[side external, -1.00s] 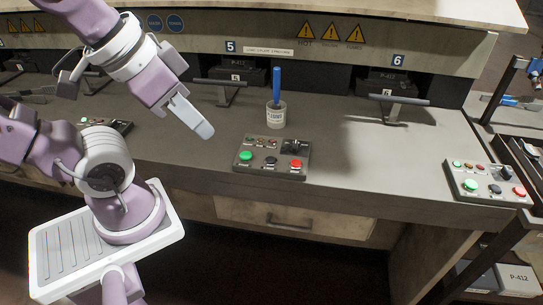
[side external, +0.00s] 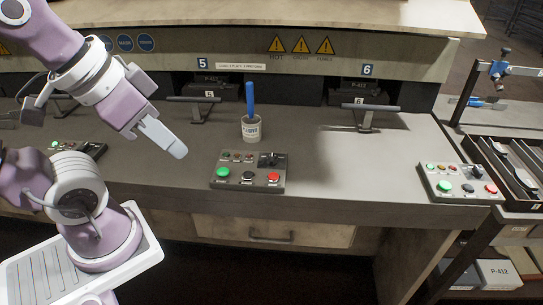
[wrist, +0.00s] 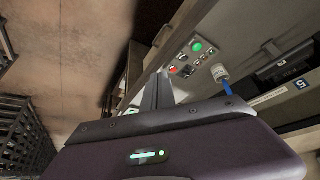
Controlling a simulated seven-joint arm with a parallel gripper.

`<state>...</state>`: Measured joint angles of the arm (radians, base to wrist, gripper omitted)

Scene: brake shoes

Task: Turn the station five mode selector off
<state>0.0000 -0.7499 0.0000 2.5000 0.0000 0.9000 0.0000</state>
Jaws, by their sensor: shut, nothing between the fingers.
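The station five control box (side external: 222,183) lies on the bench below the number 5 sign. It has a green button (side external: 223,172), a black button, a red button and small lamps. Its black mode selector (side external: 270,160) is at the upper right; its setting is too small to read. My gripper (side external: 178,151) is shut and empty, above the bench and left of the box, touching nothing.
A labelled cup (side external: 251,131) with a blue-handled tool (side external: 250,100) stands just behind the box. A press handle (side external: 194,99) is behind left. The station six box (side external: 460,185) is far right. The bench between the boxes is clear.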

